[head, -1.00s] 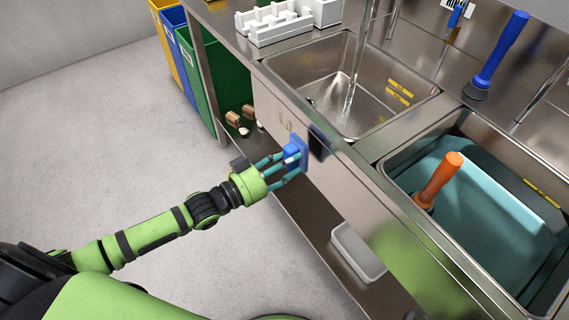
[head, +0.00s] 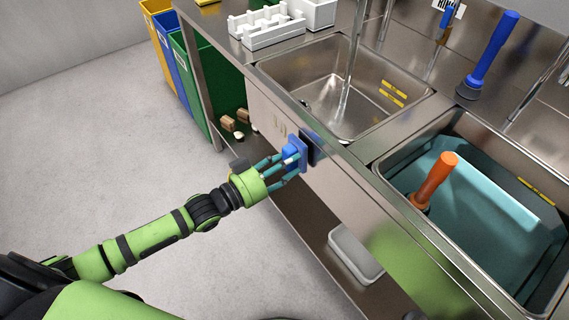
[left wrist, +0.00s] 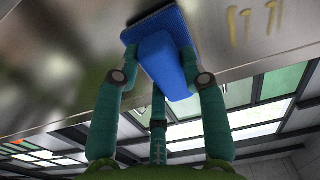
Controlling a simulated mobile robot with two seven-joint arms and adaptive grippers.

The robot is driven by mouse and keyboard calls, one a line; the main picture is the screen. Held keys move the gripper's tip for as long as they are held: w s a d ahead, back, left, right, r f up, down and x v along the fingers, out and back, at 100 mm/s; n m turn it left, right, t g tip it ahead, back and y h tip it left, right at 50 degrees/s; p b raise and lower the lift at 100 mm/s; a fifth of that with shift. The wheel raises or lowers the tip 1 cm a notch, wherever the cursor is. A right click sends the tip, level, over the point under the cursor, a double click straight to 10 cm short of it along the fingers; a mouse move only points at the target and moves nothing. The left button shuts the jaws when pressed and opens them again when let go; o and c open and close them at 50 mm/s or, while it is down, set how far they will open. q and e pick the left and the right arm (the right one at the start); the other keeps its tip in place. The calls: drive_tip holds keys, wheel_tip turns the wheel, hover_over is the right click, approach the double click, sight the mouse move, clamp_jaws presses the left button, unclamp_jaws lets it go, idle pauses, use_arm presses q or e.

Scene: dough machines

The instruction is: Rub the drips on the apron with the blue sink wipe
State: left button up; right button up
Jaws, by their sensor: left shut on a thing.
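The blue sink wipe (head: 293,152) is held by its block-shaped back in my left gripper (head: 287,163), whose fingers are closed around it. The wipe also shows in the left wrist view (left wrist: 165,62), its flat face turned to the steel. The apron (head: 340,185) is the sink's upright metal front. The drips (head: 280,128) are faint yellowish streaks on it, left of the wipe in the head view. They show to the right of the wipe in the left wrist view (left wrist: 257,22). The wipe is very close to the apron; I cannot tell whether it touches. My right gripper is not in view.
Left basin (head: 345,85) and right basin (head: 500,200) sit behind the apron; an orange-handled tool (head: 435,180) stands in the right one. A grey tub (head: 355,252) is on the lower shelf. Bins (head: 190,80) stand at the left. The floor in front is clear.

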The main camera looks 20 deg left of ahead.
use_arm(q)
drive_tip(key=shift+w+d, duration=0.25)
drive_tip(key=shift+w, duration=0.05)
